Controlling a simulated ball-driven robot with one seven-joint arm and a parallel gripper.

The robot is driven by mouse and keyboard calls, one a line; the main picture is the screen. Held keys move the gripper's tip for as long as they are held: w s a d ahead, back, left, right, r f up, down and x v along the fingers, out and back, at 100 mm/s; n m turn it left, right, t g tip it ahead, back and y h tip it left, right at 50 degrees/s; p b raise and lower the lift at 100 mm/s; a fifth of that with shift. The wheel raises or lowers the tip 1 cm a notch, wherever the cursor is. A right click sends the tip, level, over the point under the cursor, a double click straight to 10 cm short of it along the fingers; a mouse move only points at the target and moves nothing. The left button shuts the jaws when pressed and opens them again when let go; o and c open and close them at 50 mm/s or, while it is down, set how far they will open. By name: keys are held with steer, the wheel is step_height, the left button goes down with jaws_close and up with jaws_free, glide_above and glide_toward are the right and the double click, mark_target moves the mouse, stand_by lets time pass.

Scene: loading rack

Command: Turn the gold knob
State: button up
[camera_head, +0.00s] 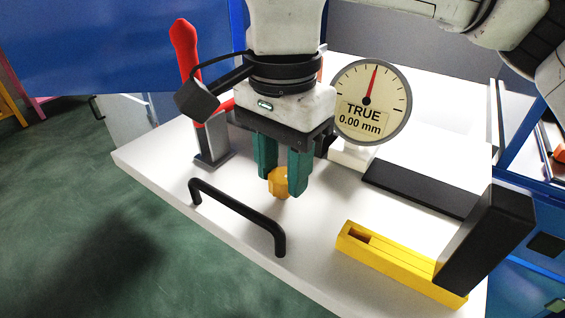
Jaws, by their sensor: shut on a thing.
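The gold knob (279,183) sits low between the green fingers of my gripper (281,178), above the white tabletop. My gripper points down and is shut on the knob, with a finger on each side. The knob's sides are partly hidden by the fingers. What the knob is mounted on cannot be seen clearly.
A black handle bar (240,212) stands in front of the knob. A red lever (186,50) is on the left. A round dial gauge reading 0.00 mm (371,102) stands behind. A yellow slotted block (392,262) and a black block (486,240) are on the right.

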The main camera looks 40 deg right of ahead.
mark_target(283, 175)
steer(key=o, duration=1.1)
steer(key=shift+c, duration=0.2)
steer(key=shift+r, duration=0.15)
step_height(283, 175, up, 11)
steer(key=shift+f+p, duration=0.2)
steer(key=shift+p, duration=0.1)
